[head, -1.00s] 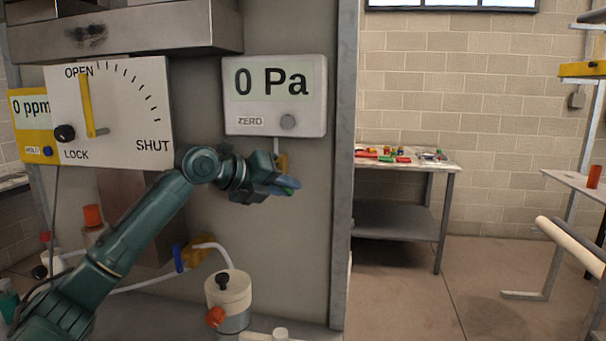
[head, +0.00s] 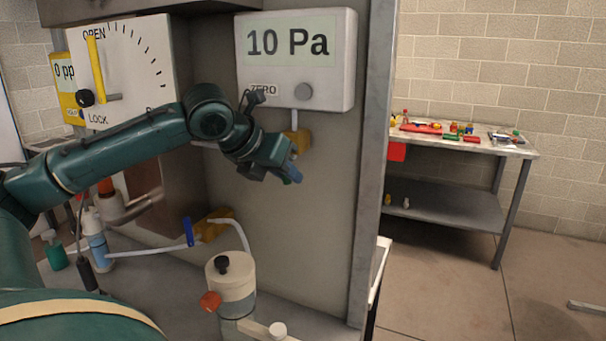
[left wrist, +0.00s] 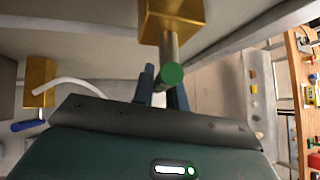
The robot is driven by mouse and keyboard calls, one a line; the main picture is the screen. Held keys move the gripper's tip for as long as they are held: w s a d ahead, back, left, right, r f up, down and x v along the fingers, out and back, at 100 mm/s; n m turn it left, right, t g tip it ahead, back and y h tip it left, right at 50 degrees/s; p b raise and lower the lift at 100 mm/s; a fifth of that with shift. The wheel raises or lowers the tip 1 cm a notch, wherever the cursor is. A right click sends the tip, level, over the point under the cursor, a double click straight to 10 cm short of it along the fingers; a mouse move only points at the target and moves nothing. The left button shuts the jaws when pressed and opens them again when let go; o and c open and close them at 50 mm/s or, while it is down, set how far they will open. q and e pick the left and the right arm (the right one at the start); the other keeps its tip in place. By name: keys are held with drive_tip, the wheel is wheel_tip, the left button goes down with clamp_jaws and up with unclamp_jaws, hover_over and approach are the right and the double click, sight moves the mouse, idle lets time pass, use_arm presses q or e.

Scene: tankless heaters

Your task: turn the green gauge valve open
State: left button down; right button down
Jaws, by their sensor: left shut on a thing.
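The gauge valve's brass body (head: 303,141) hangs on a thin pipe below the white pressure gauge (head: 296,55), which reads 10 Pa. In the left wrist view the brass body (left wrist: 171,18) shows at the top, with a grey stem and the round green end of the valve handle (left wrist: 171,75) below it. My left gripper (head: 290,170) is at the valve, just below the brass body. Its blue fingers (left wrist: 163,90) are shut around the green handle. The hand hides most of the handle in the head view. My right gripper is not in view.
A white OPEN/SHUT dial panel (head: 125,65) with a yellow pointer is at left, behind my arm. Below stand a white canister with an orange knob (head: 232,280) and a brass valve with a blue handle (head: 188,232). A workbench (head: 455,145) stands at right.

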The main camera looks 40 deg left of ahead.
use_arm(q)
drive_tip(key=shift+a, duration=0.1)
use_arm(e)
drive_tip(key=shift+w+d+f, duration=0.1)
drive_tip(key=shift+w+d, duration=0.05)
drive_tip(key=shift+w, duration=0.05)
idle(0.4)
use_arm(q)
drive_tip(key=c, duration=1.4)
unclamp_jaws()
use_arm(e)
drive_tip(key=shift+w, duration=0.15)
